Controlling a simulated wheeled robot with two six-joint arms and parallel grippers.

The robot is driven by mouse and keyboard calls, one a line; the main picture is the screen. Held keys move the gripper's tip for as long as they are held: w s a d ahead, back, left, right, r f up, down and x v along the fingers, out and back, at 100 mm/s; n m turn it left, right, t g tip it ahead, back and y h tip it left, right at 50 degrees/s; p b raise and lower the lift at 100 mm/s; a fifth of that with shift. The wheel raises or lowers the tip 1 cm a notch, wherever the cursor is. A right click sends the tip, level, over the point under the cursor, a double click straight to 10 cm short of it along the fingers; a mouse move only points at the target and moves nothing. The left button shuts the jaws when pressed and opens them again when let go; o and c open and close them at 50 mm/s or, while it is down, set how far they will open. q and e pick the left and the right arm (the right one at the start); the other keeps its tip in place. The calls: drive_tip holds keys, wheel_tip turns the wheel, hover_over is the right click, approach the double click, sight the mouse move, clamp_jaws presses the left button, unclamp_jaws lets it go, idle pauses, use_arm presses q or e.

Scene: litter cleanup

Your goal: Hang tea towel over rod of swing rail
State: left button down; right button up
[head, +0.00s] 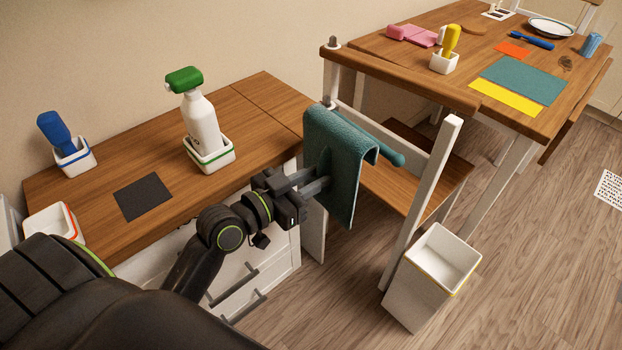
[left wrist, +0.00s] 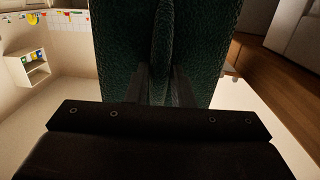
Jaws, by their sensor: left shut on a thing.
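The teal tea towel (head: 345,143) hangs folded over the teal rod of the swing rail, with its rounded end (head: 393,158) sticking out to the right. Its two sides hang down around the rod. My left gripper (head: 318,184) is shut on the towel's lower left part. In the left wrist view the dark green towel (left wrist: 120,45) fills the middle, pinched into a fold between the fingers (left wrist: 163,85). The rod's inner part is hidden under the towel. My right gripper is in neither view.
A white bin (head: 432,275) stands on the floor at right. A table (head: 560,115) with several items stands behind.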

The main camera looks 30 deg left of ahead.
use_arm(q)
drive_tip(key=shift+r+x, duration=0.3)
drive_tip(key=shift+x, duration=3.9)
drive_tip(key=shift+f+b, duration=2.6)
drive_tip(key=shift+f, duration=0.1)
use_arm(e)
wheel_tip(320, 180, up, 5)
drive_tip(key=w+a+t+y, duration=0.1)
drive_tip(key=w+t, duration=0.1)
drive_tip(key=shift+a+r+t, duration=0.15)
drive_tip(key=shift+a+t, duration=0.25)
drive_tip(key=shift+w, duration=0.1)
use_arm(q)
drive_tip(key=shift+f, duration=0.3)
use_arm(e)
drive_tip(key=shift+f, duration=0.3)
use_arm(q)
drive_tip(key=c, duration=1.2)
unclamp_jaws()
drive_tip(key=shift+o, duration=0.2)
